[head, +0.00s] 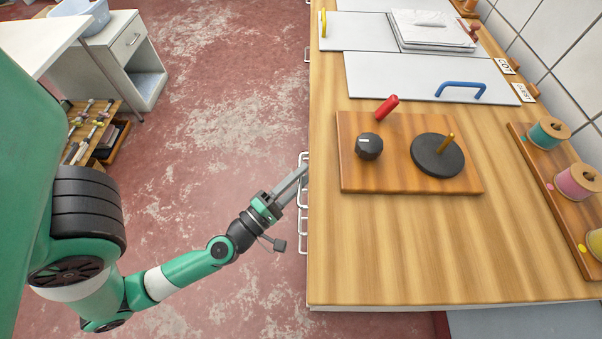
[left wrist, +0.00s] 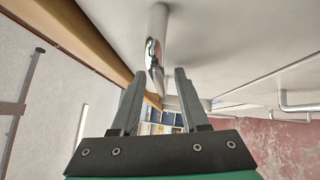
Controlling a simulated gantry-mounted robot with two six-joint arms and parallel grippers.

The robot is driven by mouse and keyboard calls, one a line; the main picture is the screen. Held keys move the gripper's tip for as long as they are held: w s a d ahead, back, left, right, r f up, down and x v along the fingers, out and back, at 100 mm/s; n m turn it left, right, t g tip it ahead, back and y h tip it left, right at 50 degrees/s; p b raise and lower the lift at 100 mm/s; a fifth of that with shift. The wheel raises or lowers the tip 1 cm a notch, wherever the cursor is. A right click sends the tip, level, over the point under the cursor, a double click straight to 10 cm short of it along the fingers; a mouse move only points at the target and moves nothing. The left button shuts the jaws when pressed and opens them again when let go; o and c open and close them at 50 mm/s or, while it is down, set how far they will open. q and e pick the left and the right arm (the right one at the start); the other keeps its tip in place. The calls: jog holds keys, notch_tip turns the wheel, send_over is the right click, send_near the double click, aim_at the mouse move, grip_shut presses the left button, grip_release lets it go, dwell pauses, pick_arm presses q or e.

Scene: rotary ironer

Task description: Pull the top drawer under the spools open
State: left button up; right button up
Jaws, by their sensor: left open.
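My left gripper (head: 299,178) is at the left edge of the wooden counter, beside a column of metal drawer handles (head: 303,240). In the left wrist view my left gripper (left wrist: 157,80) is open, with its two fingers apart. A shiny bar handle (left wrist: 157,25) shows between and beyond the fingertips; I cannot tell whether either finger touches it. The drawer fronts are mostly hidden under the counter top in the head view. The spools, teal (head: 549,133), pink (head: 577,182) and yellow (head: 596,243), stand on a wooden rack at the right. My right gripper is not in view.
A wooden board (head: 410,180) with a black knob, a red lever and a black disc lies on the counter (head: 420,250). White panels (head: 420,75) lie behind it. A grey cabinet (head: 125,50) stands at the upper left. The red floor between is clear.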

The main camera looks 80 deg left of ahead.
pick_arm(q)
grip_shut()
dwell(1.5)
